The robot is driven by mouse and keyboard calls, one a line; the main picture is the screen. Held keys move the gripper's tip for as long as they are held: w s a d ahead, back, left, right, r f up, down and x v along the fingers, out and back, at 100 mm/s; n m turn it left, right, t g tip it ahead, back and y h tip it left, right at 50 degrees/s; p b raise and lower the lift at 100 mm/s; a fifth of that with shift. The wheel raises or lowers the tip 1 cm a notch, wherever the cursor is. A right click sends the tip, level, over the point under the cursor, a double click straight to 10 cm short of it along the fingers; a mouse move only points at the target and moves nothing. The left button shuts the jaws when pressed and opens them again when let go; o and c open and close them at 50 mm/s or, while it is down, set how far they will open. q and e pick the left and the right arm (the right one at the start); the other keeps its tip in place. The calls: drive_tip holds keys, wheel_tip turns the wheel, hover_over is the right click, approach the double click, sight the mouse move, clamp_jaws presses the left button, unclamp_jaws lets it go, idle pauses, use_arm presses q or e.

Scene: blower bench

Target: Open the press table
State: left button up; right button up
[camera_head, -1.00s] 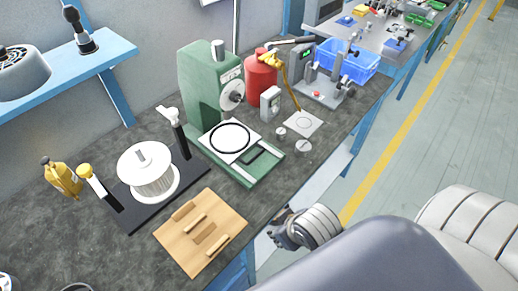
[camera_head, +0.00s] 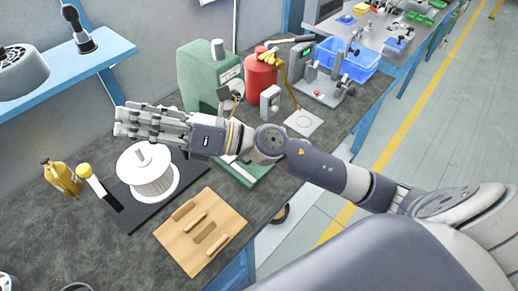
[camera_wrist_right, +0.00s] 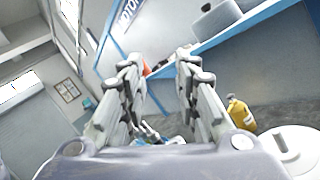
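The green press (camera_head: 203,70) stands at the back of the bench. Its lower table with the white plate, seen a second ago, is now mostly hidden behind my right arm; part of its green base (camera_head: 252,175) shows below the arm. My right gripper (camera_head: 120,122) reaches across the bench, pointing left, in front of the press and above the white spool (camera_head: 150,172). In the right wrist view its two finger sets stand apart with an empty gap between them (camera_wrist_right: 158,72). My left gripper is not in view.
A yellow bottle (camera_head: 63,177) stands left of the spool. A red canister (camera_head: 262,80) and a blue crate (camera_head: 350,65) stand behind. A blue shelf (camera_head: 75,72) overhangs the left.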

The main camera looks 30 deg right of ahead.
drive_tip(key=d+f+n+g+h, duration=0.3)
drive_tip(key=f+n+g+h, duration=0.1)
drive_tip(key=f+n, duration=0.35)
drive_tip(key=d+f+n+g+h, duration=0.2)
drive_tip(key=f+n+g+h, duration=0.2)
drive_tip(key=f+n, duration=0.3)
drive_tip(key=w+d+f+n+h, duration=0.1)
drive_tip(key=w+d+f+h, duration=0.3)
drive_tip(key=d, duration=0.7)
drive_tip(key=s+d+f+n+h, duration=0.1)
drive_tip(key=d+h, duration=0.5)
drive_tip(key=d, duration=0.5)
drive_tip(key=shift+m, duration=0.25)
drive_tip(key=p+x, duration=0.2)
drive_tip(key=x, duration=0.8)
drive_tip(key=shift+d+f, duration=0.1)
drive_tip(key=shift+f, duration=0.15)
clamp_jaws()
